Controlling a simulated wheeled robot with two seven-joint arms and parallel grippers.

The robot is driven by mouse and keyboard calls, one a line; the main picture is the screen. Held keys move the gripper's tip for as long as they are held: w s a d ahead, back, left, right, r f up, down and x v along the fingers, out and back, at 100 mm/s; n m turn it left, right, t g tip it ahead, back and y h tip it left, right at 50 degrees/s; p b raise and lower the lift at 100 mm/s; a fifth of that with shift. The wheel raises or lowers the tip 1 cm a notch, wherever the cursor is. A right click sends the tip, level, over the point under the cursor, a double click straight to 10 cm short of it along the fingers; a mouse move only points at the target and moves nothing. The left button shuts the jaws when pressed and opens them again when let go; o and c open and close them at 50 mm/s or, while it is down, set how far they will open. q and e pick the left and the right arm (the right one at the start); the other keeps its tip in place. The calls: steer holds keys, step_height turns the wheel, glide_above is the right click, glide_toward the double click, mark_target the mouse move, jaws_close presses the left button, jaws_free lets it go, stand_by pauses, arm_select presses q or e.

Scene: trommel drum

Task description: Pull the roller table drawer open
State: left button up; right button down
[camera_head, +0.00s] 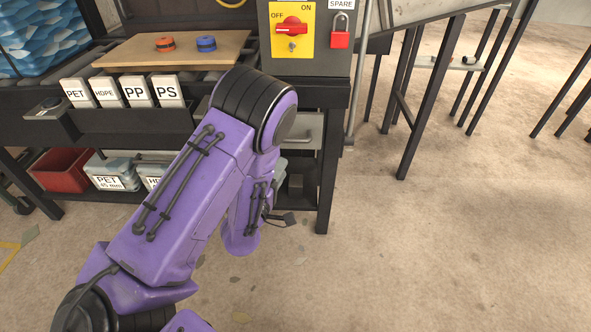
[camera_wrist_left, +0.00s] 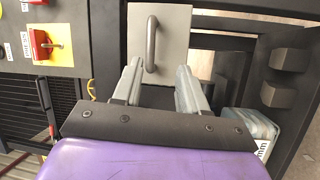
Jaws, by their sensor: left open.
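The drawer is a light grey panel with a bar handle under the roller table; its front (camera_head: 303,135) shows partly behind my left arm in the head view. In the left wrist view the drawer front (camera_wrist_left: 175,22) and its dark handle (camera_wrist_left: 151,45) are at the top centre. My left gripper (camera_wrist_left: 160,68) is open and empty, its two fingers pointing at the drawer. The handle's near end appears between the fingertips; I cannot tell how far off it is. In the head view my arm hides most of this gripper (camera_head: 279,217). My right gripper is out of view.
The roller table (camera_head: 335,95) carries a switch box (camera_head: 308,60) with a red knob and a padlock. Labelled blocks (camera_head: 120,92) stand left. A red bin (camera_head: 62,170) and lidded boxes (camera_head: 112,170) sit on the lower shelf. Floor at right front (camera_head: 450,250) is clear.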

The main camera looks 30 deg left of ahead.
mark_target(295, 139)
arm_select(q)
steer(key=shift+n+t, duration=0.4)
steer(key=x, duration=1.1)
steer(key=shift+a+r, duration=0.15)
steer(key=shift+r, duration=0.25)
steer(key=shift+c, duration=0.2)
jaws_close()
